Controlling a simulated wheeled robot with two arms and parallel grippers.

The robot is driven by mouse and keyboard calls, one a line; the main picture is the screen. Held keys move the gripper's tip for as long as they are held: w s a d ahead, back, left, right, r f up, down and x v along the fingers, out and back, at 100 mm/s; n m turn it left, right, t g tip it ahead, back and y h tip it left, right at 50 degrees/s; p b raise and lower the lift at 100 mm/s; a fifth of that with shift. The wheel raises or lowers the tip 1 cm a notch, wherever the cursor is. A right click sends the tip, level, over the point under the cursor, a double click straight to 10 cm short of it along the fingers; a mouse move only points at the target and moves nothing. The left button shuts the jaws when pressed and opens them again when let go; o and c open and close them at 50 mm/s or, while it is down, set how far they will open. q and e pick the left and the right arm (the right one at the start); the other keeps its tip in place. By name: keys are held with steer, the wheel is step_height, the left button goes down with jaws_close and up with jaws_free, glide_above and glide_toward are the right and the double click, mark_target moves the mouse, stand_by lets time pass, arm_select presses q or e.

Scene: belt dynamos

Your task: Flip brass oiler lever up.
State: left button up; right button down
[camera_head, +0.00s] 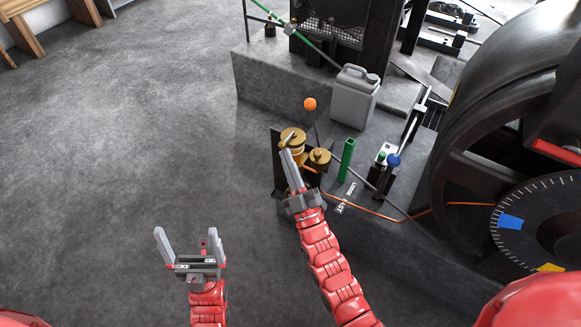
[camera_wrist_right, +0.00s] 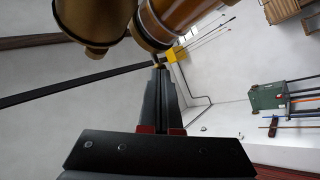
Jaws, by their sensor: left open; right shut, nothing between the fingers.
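The brass oiler (camera_head: 294,134) stands on the machine base, with a small pale lever-like piece at its top. A second, shorter brass cup (camera_head: 320,157) is beside it on the right. My right gripper (camera_head: 287,153) is shut and empty, its fingertips at the oiler's near side. In the right wrist view the shut fingers (camera_wrist_right: 160,70) point up at the underside of the brass-and-amber oiler body (camera_wrist_right: 165,18), near a small brass tip. I cannot tell whether they touch. The other brass body (camera_wrist_right: 90,22) is at upper left. My left gripper (camera_head: 188,235) is open and empty over the floor.
An orange-knobbed lever (camera_head: 310,104), a green upright post (camera_head: 346,160) and a blue-knobbed lever (camera_head: 393,160) stand close by. A grey jug (camera_head: 354,97) is behind. A large wheel with a graduated dial (camera_head: 535,222) is at right.

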steer(key=shift+r, duration=0.1)
steer(key=shift+s+r+m+h+p, duration=0.1)
steer(key=shift+r+m+h+p, duration=0.1)
steer(key=shift+m+h+p, duration=0.35)
steer(key=shift+r+m, duration=0.1)
steer(key=shift+m, duration=0.15)
step_height(320, 180, up, 8)
steer(key=m+g+h+p, duration=0.4)
steer(key=m+g+p, duration=0.7)
steer(key=p, duration=1)
glide_above(289, 145)
steer(key=s+d, duration=0.1)
steer(key=s, duration=0.1)
steer(key=m+t, duration=0.1)
steer(key=shift+w+d, duration=0.1)
steer(key=shift+d, duration=0.1)
